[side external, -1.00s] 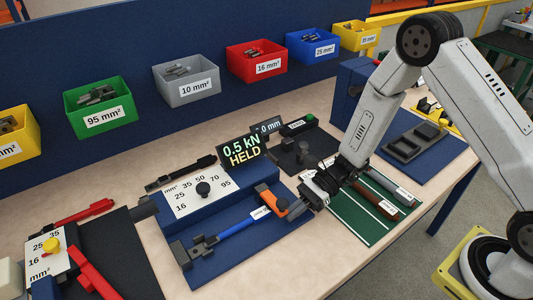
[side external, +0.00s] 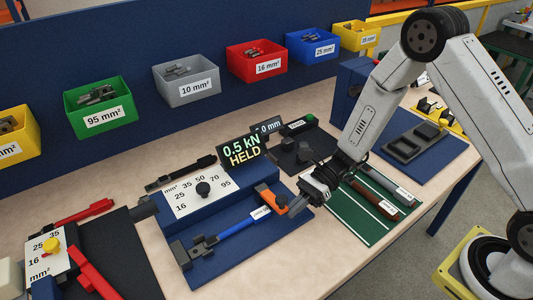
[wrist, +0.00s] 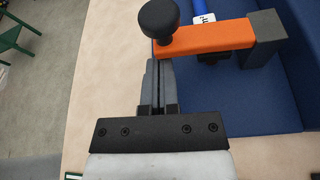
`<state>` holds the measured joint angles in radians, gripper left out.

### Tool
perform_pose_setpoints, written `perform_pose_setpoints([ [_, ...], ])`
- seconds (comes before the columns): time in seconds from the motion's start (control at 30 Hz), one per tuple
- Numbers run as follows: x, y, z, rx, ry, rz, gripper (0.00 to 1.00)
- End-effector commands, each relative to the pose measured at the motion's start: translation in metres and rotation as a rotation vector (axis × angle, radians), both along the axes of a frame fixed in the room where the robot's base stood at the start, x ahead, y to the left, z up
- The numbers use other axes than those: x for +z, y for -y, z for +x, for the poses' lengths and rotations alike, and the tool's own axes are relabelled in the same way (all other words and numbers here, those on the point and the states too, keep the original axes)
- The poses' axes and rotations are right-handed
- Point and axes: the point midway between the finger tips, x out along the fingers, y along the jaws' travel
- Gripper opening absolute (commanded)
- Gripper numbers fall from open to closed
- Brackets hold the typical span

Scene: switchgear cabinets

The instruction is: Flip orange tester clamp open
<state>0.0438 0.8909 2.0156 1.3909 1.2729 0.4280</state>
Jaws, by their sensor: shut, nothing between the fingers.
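The orange tester clamp (side external: 269,195) sits at the right end of the blue tester base (side external: 222,273). In the wrist view the orange clamp arm (wrist: 215,38) lies across, from a dark grey block on the right to a black round knob (wrist: 158,19) on the left. A blue cable (side external: 237,228) with a white tag runs beneath the clamp. My gripper (side external: 300,204) is shut and empty, close to the clamp's knob end. In the wrist view its fingertips (wrist: 161,65) are just below the knob; I cannot tell whether they touch it.
A display (side external: 242,150) reads "0.5 kN HELD" behind the base. A green mat (side external: 349,213) with tools lies right. Bins line the blue back panel.

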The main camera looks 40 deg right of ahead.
Motion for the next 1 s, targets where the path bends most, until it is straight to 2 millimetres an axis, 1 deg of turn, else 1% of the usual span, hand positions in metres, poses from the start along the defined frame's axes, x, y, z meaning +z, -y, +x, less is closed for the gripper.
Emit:
perform_pose_setpoints([
  [0.17, 0.01, 0.0, 0.001, 0.001, -0.099, 0.0, 0.0],
  [0.57, 0.036, 0.0, 0.008, 0.002, -0.417, 0.0, 0.0],
  [1.0, 0.063, 0.0, 0.027, 0.002, -0.784, 0.001, 0.0],
])
